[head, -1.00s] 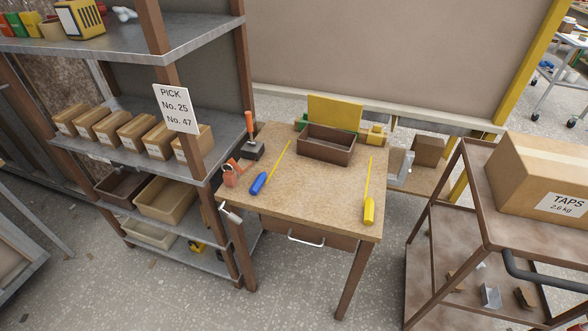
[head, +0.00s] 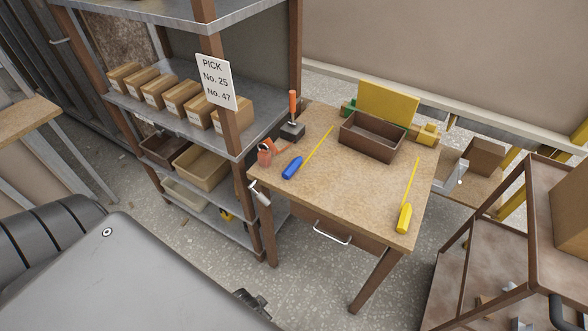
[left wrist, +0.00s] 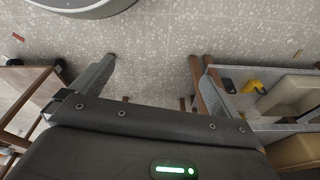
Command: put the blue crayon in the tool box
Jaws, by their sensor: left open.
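The blue crayon (head: 292,168) is a thick blue piece with a long thin yellow rod running up and right from it. It lies on the wooden table top, left of centre. The tool box (head: 365,147) appears to be the open brown box at the back of the table, and looks empty. My left gripper (left wrist: 155,78) is open and empty in the left wrist view, over speckled floor. It is away from the crayon, which that view does not show. My right gripper is in neither view.
A yellow tool with a yellow rod (head: 404,218) lies on the table's right side. A red-orange tool (head: 266,153) and an orange-handled tool (head: 292,130) sit at its left edge. Shelving (head: 230,135) stands left, a brown cart (head: 476,285) right. The table's front middle is clear.

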